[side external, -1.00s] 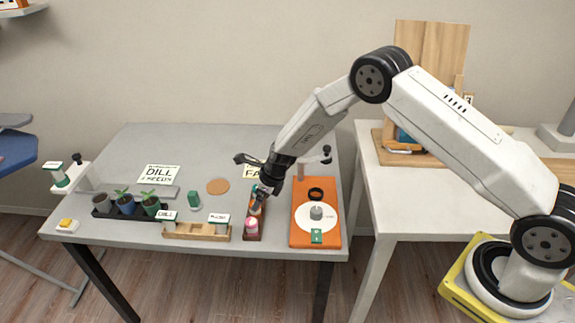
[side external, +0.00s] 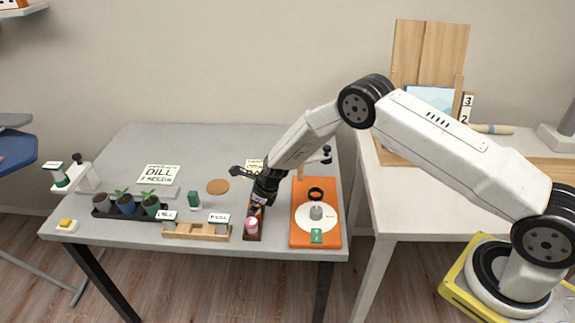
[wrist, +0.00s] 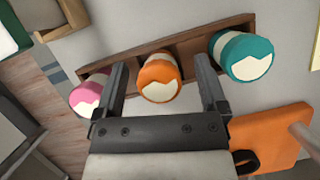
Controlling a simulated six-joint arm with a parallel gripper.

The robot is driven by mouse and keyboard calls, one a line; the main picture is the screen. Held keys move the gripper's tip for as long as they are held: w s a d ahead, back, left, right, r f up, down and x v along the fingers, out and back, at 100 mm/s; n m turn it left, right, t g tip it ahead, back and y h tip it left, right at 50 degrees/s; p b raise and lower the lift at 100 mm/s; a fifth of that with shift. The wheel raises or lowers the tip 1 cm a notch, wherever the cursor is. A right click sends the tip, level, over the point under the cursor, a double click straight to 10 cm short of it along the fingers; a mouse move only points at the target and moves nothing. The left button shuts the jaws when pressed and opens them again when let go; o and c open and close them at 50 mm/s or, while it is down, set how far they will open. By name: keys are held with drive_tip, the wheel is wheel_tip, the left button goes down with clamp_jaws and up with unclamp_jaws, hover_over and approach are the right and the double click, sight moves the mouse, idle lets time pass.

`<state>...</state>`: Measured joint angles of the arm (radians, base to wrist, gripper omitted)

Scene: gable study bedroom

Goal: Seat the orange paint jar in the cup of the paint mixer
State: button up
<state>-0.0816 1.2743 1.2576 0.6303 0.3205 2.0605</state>
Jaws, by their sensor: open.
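The orange paint jar (wrist: 158,77) sits in the middle of a brown wooden rack (wrist: 188,48), between a pink jar (wrist: 88,98) and a teal jar (wrist: 241,56). My gripper (wrist: 160,75) is open, with one finger on each side of the orange jar, seen from above in the wrist view. I cannot tell whether the fingers touch it. In the side view my gripper (side external: 257,202) hides most of the rack's contents; the pink jar (side external: 251,225) shows at the near end. The paint mixer (side external: 300,232) has an orange base, a white disc and a grey cup (side external: 316,212) on it.
A black ring (side external: 316,194) lies on the mixer base behind the disc, and a post with an arm (side external: 318,162) rises at its back. Left of the rack are a wooden holder (side external: 195,232), a green object (side external: 194,201) and potted plants (side external: 127,205).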

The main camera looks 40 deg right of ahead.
clamp_jaws()
idle(0.3)
drive_tip(key=shift+r, duration=0.15)
drive_tip(key=shift+r, duration=0.4)
wheel_tip(320, 180, up, 2)
drive_tip(key=shift+s+r, duration=0.1)
drive_tip(key=shift+r, duration=0.1)
drive_tip(key=s+d+r, duration=0.1)
drive_tip(key=s+r, duration=0.8)
drive_tip(key=s, duration=0.4)
drive_tip(key=shift+s+d+r, duration=0.25)
drive_tip(key=shift+s+d, duration=0.1)
